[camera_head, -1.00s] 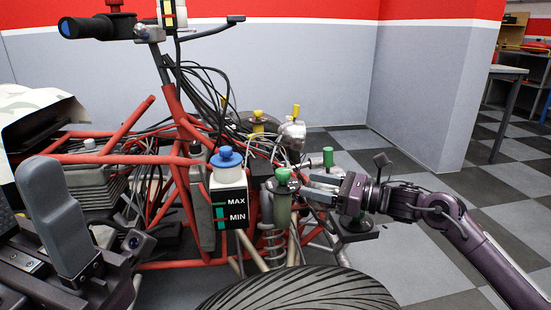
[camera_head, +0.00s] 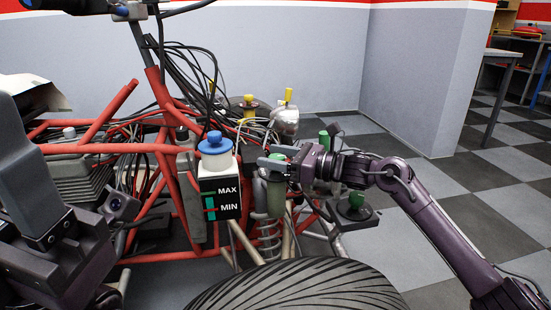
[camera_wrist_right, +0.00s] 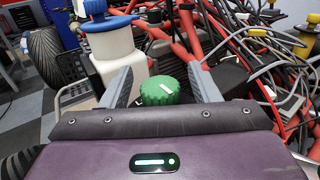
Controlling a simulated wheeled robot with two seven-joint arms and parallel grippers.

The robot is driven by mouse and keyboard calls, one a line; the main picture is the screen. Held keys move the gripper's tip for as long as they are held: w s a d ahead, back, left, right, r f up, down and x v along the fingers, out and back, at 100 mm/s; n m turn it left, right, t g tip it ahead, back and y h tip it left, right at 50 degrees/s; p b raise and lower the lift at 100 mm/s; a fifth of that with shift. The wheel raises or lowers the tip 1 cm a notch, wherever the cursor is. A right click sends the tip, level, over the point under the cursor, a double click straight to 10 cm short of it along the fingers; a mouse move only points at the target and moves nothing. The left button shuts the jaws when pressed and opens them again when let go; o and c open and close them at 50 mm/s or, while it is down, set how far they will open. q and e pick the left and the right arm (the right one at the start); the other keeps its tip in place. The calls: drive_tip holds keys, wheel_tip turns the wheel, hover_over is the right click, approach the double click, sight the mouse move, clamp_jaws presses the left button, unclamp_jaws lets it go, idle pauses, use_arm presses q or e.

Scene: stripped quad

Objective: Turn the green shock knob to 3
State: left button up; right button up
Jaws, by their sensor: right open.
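The green shock knob (camera_wrist_right: 160,92) shows in the right wrist view with a white mark on its top. It stands between the two fingers of my right gripper (camera_wrist_right: 158,88), which are open, with a gap visible on both sides. The white mark's position against any number is too small to read. Dark parts of my left arm (camera_head: 60,245) show at the left edge; its finger opening is unclear.
A white bottle (camera_head: 214,163) with a blue cap and a MAX/MIN label stands just left of the shock.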

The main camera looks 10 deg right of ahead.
drive_tip(key=shift+c, duration=0.3)
drive_tip(key=c, duration=0.9)
drive_tip(key=shift+c, duration=0.2)
